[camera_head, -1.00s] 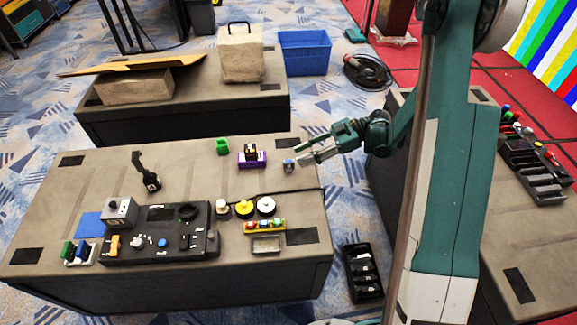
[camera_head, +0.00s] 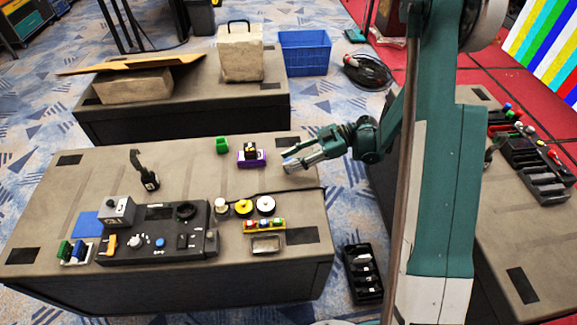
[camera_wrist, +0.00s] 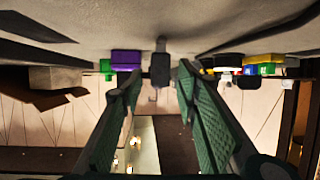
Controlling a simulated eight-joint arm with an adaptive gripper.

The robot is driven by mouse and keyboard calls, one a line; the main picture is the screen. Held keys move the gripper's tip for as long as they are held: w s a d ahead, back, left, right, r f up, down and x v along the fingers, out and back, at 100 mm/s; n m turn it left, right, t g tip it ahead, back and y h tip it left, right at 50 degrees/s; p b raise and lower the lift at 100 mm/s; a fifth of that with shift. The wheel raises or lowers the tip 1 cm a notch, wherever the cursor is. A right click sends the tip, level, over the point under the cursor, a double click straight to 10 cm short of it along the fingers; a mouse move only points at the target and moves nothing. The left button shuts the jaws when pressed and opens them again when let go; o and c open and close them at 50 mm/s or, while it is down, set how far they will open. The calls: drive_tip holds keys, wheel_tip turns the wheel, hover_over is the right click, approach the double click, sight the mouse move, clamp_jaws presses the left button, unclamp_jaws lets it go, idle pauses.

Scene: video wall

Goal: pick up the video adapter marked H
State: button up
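My gripper (camera_head: 290,162) is low over the right part of the near table, fingers pointing left. In the wrist view, where the table is at the top, its green-padded fingers (camera_wrist: 157,72) are apart. A small dark block (camera_wrist: 160,68) shows between the fingertips; I cannot tell whether it touches them or stands farther off. A small grey and blue adapter stood here earlier; in the head view the fingers now largely cover that spot. No letter H is readable, so I cannot confirm which piece is marked H.
A purple block with a black and yellow piece (camera_head: 251,155) and a green piece (camera_head: 222,145) stand left of my gripper. Round white and yellow discs (camera_head: 243,206), a black control panel (camera_head: 155,238) and a black hooked piece (camera_head: 148,178) are farther off. Bare tabletop (camera_head: 205,170) lies between.

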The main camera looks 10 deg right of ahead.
drive_tip(key=shift+a+f, duration=0.2)
drive_tip(key=shift+a, duration=0.3)
drive_tip(key=c, duration=0.9)
